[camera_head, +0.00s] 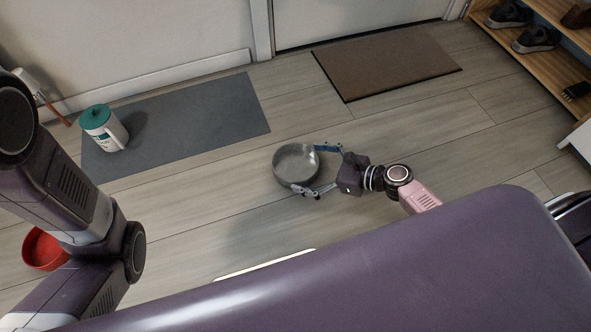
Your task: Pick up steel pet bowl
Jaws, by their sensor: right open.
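The steel pet bowl (296,164) is a round grey metal bowl. It appears to be upright on the wooden floor near the middle of the head view. My right gripper (312,169) reaches it from the right with its fingers spread wide. One finger is at the bowl's far right side and the other at its near right side, so the bowl sits partly between them. I cannot tell whether the fingers touch the bowl. My left arm comes in at the left edge, and its gripper is not in view.
A grey mat (190,120) holds a white tub with a teal lid (104,128). A red bowl (42,249) is at the lower left, partly hidden by my left arm. A brown doormat (386,62) lies by the door. A wooden shoe rack (549,62) stands at the upper right.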

